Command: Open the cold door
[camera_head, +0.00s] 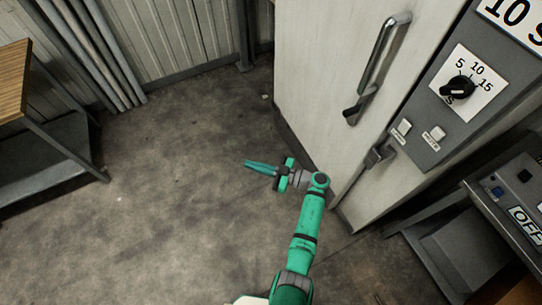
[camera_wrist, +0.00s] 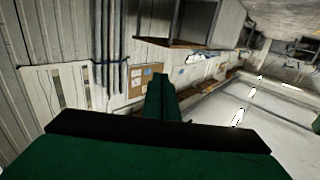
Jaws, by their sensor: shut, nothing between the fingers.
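The cold door is a pale panel (camera_head: 315,85) at the upper middle of the head view. It carries a long metal handle (camera_head: 385,58) with a dark lower mount. A dark latch piece (camera_head: 380,154) sits at the seam on its right side. I cannot tell whether the door is fully closed or slightly ajar. My gripper (camera_head: 248,163) is green, shut and empty. It points left over the floor, left of and apart from the door and its handle. Its fingers also show in the wrist view (camera_wrist: 160,98), where the door and handle are not recognisable.
A grey control panel (camera_head: 430,105) with a dial and two switches is right of the door. An OFF-labelled box (camera_head: 520,195) stands at the right edge. A wooden-topped table (camera_head: 14,75) and pipes (camera_head: 90,50) are at the left. The floor (camera_head: 150,200) between is clear.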

